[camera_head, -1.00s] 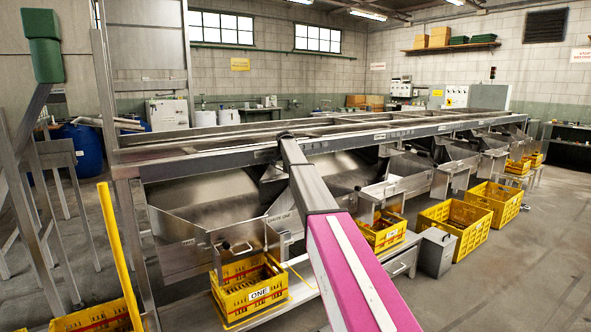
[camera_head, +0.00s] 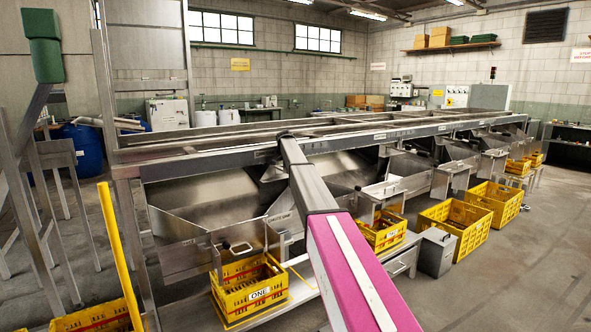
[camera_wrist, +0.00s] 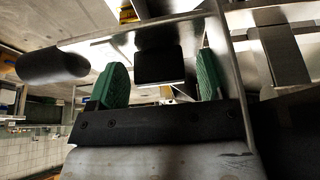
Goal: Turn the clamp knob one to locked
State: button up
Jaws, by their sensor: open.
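My gripper (camera_wrist: 160,66) shows in the wrist view with its two green-padded fingers wide apart. A dark block (camera_wrist: 158,64) shows between the fingers; I cannot tell whether it is a knob, and I see no grip on it. A black rounded bar (camera_wrist: 52,66) lies to the left of the fingers, apart from them. In the head view, a small black knob (camera_head: 226,246) sits on the metal front of chute one (camera_head: 282,218), above the yellow crate marked ONE. My gripper is hidden there behind my pink arm. The state of clamp knob one cannot be read.
The long metal sizer frame (camera_head: 350,138) runs across the head view. The yellow crate ONE (camera_head: 250,308) stands below its chute, with more yellow crates (camera_head: 452,240) to the right. A yellow post (camera_head: 120,255) stands at left.

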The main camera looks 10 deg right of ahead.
jog(key=v, duration=1)
jog(key=shift+a+r, duration=0.2)
jog(key=shift+r, duration=0.1)
jog(key=shift+s, duration=0.1)
jog(key=s+f+n+g+y, duration=0.1)
jog(key=s+f+n, duration=0.4)
jog(key=s+f, duration=1.45)
jog(key=s+f+n+y, duration=0.2)
jog(key=s+f+n, duration=0.3)
jog(key=s+f, duration=1.4)
jog(key=s+f+n, duration=0.1)
jog(key=s+f, duration=0.1)
jog(key=s, duration=0.9)
jog(key=s+a+f+n+y, duration=0.1)
jog(key=s+n, duration=0.1)
jog(key=s, duration=0.9)
jog(key=shift+a+f+g, duration=0.2)
jog(key=shift+f+g, duration=0.2)
jog(key=shift+s, duration=0.15)
